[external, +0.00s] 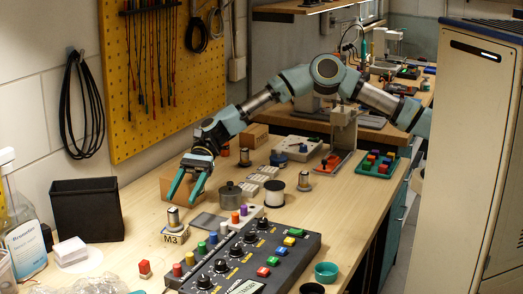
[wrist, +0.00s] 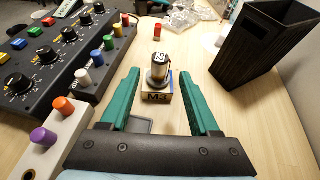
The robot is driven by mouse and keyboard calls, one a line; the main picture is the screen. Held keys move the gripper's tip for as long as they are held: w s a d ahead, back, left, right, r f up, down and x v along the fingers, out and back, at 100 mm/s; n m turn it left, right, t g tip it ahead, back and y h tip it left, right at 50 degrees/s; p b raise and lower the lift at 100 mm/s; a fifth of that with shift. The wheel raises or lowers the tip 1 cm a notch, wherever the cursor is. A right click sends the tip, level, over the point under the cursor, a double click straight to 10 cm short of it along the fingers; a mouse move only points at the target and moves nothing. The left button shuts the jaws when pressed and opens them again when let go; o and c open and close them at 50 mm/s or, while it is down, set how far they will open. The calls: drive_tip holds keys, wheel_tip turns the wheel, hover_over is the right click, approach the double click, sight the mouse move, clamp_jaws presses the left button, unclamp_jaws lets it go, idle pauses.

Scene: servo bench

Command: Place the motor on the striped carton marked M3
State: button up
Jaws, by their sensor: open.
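A motor (external: 173,217), a silver and dark cylinder on a dark round base, stands upright on a small carton (external: 174,235) marked M3. In the wrist view the motor (wrist: 158,68) rests on top of the carton (wrist: 156,98), with its marking facing me and a blue patch at its edge. My gripper (external: 184,199) is open and empty, just above and behind the motor in the external view. In the wrist view its teal fingers (wrist: 160,74) lie to the left and right of the motor, with visible gaps and no contact.
A black control panel (external: 245,257) with knobs lies right of the carton. A black bin (external: 87,210) stands to its left. A red block (external: 145,269) lies in front. A grey tin (external: 230,196), a white spool (external: 304,181) and a brown box (external: 180,187) stand farther back.

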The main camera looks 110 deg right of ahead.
drive_tip(key=shift+b+v, duration=0.4)
drive_tip(key=shift+v, duration=2.1)
drive_tip(key=shift+f, duration=0.1)
